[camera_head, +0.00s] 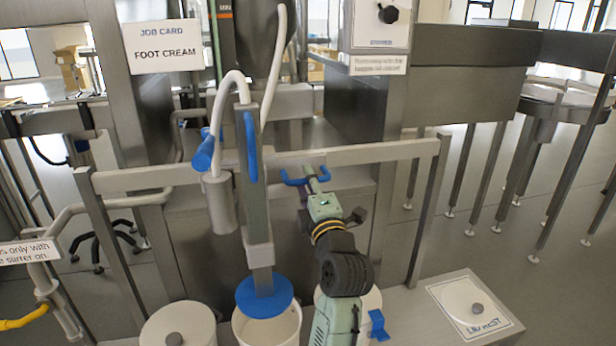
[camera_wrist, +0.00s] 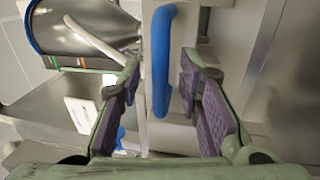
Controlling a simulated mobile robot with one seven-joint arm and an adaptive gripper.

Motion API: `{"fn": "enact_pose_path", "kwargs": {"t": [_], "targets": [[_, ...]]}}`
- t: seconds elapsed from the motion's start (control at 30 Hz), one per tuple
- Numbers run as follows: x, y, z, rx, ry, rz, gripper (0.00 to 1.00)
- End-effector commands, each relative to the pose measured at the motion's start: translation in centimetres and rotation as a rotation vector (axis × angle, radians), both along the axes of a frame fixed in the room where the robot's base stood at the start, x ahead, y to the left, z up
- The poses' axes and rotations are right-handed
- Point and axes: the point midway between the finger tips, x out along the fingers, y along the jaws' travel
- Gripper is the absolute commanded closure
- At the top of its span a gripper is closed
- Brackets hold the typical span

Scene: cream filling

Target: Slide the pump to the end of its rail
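The pump is a grey upright body (camera_head: 256,215) with a blue bar handle (camera_head: 251,147) on its front and a blue disc (camera_head: 264,296) at its foot. It hangs from a grey horizontal rail (camera_head: 350,155), left of the rail's middle. The disc is over the middle, uncovered tub (camera_head: 253,335). My gripper (camera_head: 305,180) is open, right of the handle in the head view. In the wrist view, the blue handle (camera_wrist: 163,65) appears upright between the spread purple-padded fingers (camera_wrist: 165,110). No finger visibly touches it.
A tub with a knobbed lid (camera_head: 178,325) stands left of the middle tub. Another tub (camera_head: 370,300) is partly hidden by my arm. A lid-rest plate (camera_head: 475,305) lies at right. Posts (camera_head: 427,210) support the rail ends. A white hose (camera_head: 275,65) rises by the pump.

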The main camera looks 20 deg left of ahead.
Motion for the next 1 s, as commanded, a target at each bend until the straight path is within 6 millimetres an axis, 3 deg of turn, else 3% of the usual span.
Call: {"fn": "enact_pose_path", "kwargs": {"t": [0.37,0.83,1.0], "targets": [[0.59,0.40,0.10,0.001,0.001,-0.001,0.68],[0.58,0.39,0.09,0.001,0.001,0.000,0.98],[0.57,0.39,0.10,0.001,0.001,0.000,1.00]]}}
